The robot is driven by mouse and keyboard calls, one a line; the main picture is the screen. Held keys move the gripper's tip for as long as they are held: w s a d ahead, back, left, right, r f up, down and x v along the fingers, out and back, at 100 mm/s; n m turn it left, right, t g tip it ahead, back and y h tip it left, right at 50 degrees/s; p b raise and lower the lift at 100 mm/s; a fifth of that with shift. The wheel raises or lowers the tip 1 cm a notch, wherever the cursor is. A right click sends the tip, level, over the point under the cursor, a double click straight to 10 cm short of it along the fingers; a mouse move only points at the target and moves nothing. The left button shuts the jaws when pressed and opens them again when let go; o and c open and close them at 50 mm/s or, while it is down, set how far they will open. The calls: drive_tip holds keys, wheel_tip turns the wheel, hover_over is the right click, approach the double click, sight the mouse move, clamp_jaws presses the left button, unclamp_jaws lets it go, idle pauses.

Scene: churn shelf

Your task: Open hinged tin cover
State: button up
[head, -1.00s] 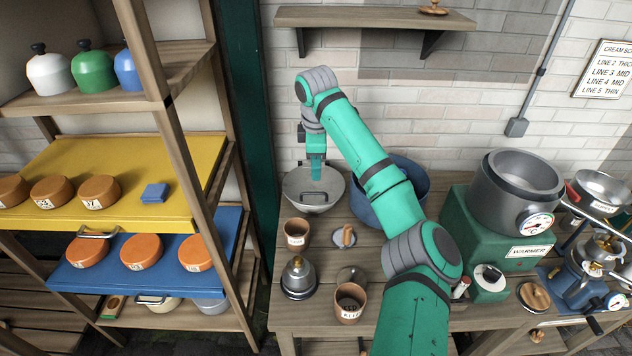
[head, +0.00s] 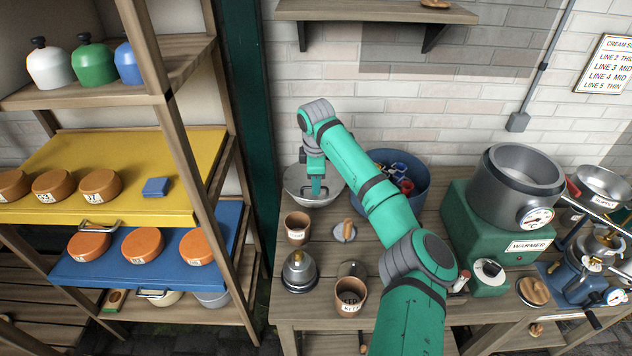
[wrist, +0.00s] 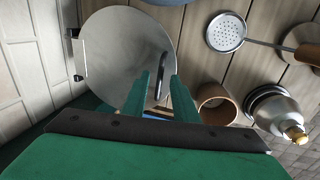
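The tin is grey and round, and its flat cover (head: 300,194) shows at the back left of the table in the head view. In the wrist view the cover (wrist: 115,65) looks closed, with a hinge bracket (wrist: 78,55) at its left edge and a dark bar handle (wrist: 163,66) near its right edge. My gripper (head: 316,193) points down over the cover. In the wrist view its fingers (wrist: 158,78) are apart, one on each side of the handle. I cannot tell whether they touch it. The tin's body is mostly hidden.
A blue tub (head: 421,187) holding several coloured items stands right of the tin. A green warmer (head: 470,232) is further right; the shelf rack's post (head: 185,150) is left.

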clamp_jaws()
idle(1.3)
